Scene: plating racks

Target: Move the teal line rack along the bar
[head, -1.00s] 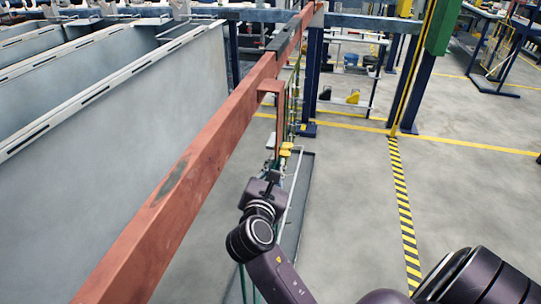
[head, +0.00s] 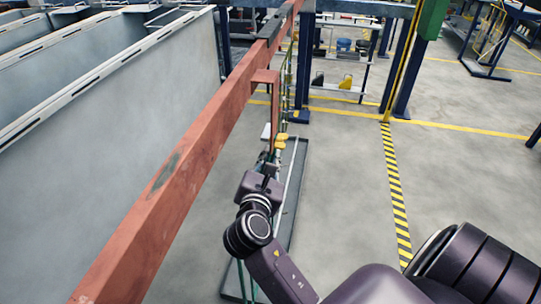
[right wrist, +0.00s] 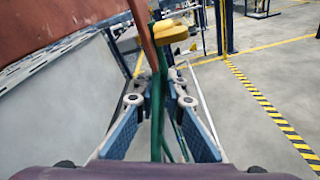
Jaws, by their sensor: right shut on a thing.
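The copper-red bar (head: 205,130) runs from the lower left away to the top of the head view. The rack's copper-coloured hook (head: 265,76) sits over the bar, and its thin green-teal frame (head: 287,85) hangs along the bar's right side. My right gripper (head: 270,168) is just below the hook, beside the bar. In the right wrist view its blue fingers (right wrist: 160,101) are closed around the upright teal member (right wrist: 156,115). The rack's lower part is mostly hidden by my arm. My left gripper is not in view.
Grey tanks (head: 120,120) with pale rims stand left of the bar. A dark blue post (head: 303,60) stands near the bar's far end. A shallow tray (head: 290,210) lies on the floor below the rack. Open floor (head: 340,180) lies to the right, with a striped yellow-black line (head: 394,190).

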